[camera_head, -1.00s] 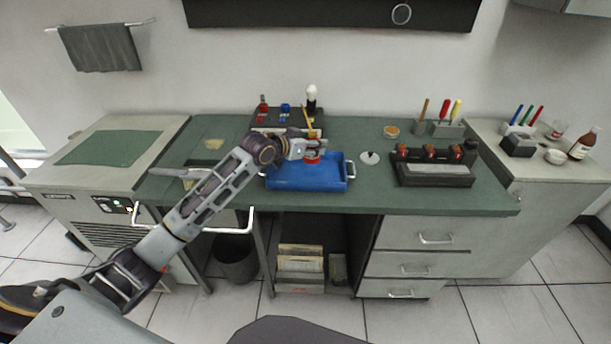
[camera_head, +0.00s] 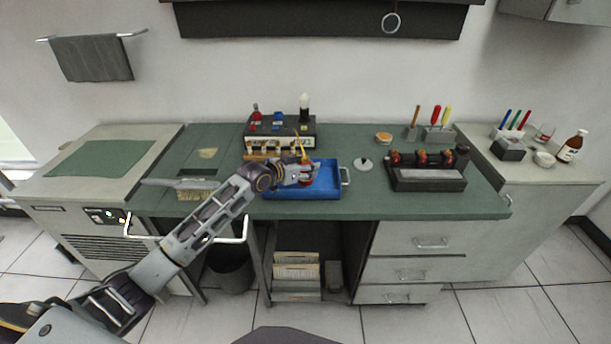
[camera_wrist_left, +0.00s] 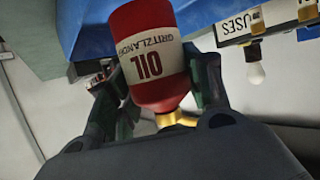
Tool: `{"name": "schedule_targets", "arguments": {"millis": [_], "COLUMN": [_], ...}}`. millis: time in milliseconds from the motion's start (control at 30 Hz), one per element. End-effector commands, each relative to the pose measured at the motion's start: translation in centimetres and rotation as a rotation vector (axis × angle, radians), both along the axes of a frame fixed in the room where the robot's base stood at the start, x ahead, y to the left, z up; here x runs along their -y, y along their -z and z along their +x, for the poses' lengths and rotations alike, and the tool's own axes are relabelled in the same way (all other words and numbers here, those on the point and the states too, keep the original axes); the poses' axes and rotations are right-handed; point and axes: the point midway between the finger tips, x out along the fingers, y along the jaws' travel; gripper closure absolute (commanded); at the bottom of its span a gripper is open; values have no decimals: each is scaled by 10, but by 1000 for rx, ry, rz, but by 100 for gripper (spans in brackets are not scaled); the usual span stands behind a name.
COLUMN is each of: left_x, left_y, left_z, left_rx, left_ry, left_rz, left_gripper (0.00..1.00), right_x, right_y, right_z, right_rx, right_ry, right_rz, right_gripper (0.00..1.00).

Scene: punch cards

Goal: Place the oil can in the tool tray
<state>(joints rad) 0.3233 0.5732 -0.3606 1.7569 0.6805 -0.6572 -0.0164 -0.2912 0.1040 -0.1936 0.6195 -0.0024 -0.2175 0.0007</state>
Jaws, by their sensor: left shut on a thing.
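My left gripper (camera_head: 308,173) is shut on the oil can, over the blue tool tray (camera_head: 328,187) on the green desk. The red oil can (camera_wrist_left: 150,88) with its white OIL label fills the middle of the left wrist view, between the gripper's fingers (camera_wrist_left: 160,82). In the head view the gripper mostly hides the can; its thin yellow spout points up. The blue tray (camera_wrist_left: 92,22) also shows in the wrist view beyond the can's base. I cannot tell whether the can touches the tray floor. My right gripper is not in view.
A dark fuse panel (camera_head: 268,130) with a white bulb stands behind the tray. A white round lid (camera_head: 363,164) lies right of the tray, and a dark rack with red-topped items (camera_head: 428,181) stands farther right. The tray's right half looks empty.

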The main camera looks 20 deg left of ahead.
Motion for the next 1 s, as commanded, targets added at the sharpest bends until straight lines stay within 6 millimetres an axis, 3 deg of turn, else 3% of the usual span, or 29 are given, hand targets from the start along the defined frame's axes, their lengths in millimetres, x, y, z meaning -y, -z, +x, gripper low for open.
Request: {"name": "schedule_targets", "arguments": {"millis": [267, 600, 1000], "left_x": [0, 0, 0], "left_y": [3, 34, 37], "left_z": [0, 0, 0], "left_rx": [1, 1, 2], "left_ry": [0, -1, -1], "left_rz": [-1, -1, 0], "left_gripper": [81, 81, 81], "right_x": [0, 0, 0], "right_y": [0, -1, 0], "right_z": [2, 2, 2], "right_rx": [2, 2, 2], "right_ry": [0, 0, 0], "right_rz": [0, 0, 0], "right_gripper": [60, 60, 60]}}
